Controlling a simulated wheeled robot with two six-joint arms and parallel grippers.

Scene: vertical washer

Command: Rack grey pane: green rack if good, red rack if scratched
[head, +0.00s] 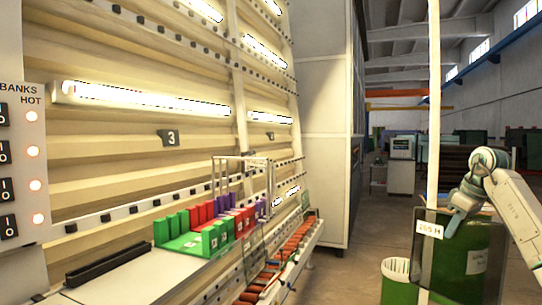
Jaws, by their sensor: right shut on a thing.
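The grey pane (435,275) hangs upright at the lower right. It is dark and see-through, with a white label reading "265 H" near its top left corner. My right gripper (456,212) is shut on its top edge. No scratch can be made out from here; the view through the glass is cluttered. The green rack (190,244), with upright green blocks, stands on the ledge left of centre. The red rack (243,222) stands just behind it. Both are well to the left of the pane. My left gripper is out of view.
A purple rack (262,206) and a thin metal frame (240,160) stand beyond the red one. A roller conveyor (270,275) runs along the slanted, lit washer wall. A green bin (397,280) stands beside the pane. The floor between conveyor and bin is clear.

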